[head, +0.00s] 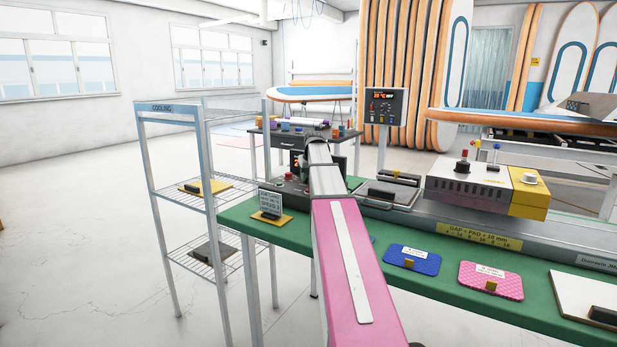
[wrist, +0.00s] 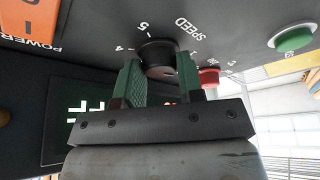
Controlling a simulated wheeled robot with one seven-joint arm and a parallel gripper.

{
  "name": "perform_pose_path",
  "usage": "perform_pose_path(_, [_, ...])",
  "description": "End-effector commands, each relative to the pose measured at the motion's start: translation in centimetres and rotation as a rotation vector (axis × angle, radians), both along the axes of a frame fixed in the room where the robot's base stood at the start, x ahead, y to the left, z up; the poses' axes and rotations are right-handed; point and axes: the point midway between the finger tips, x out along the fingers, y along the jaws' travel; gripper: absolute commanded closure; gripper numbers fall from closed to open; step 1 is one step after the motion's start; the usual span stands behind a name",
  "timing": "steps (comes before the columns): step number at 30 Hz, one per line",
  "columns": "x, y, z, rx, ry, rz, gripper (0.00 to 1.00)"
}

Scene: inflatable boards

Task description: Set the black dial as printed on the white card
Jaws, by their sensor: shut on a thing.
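In the wrist view the black dial (wrist: 158,52) sits on a dark panel beside the printed word SPEED and a ring of numbers; 5 and 4 are the clearest. My gripper (wrist: 160,76) is shut on the dial, with one green-padded finger on each side. I cannot make out the dial's pointer mark. In the head view the white card (head: 270,200) stands upright in a holder at the left end of the green table; it has several printed lines, the lowest seeming to name a speed, but its number is too small to be sure. My arm hides the dial there.
Near the dial are a green button (wrist: 292,39), a red button (wrist: 209,75) and an orange POWER part (wrist: 17,17). A partly hidden display (wrist: 88,108) lies lower left. In the head view a wire rack (head: 205,190) stands left of the green table (head: 430,278).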

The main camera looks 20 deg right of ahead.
Motion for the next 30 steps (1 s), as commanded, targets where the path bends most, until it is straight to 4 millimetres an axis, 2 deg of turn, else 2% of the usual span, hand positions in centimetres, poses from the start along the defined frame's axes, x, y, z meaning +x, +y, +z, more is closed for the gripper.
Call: perform_pose_path(30, [0.34, 0.47, 0.02, -0.002, 0.001, -0.962, 0.89])
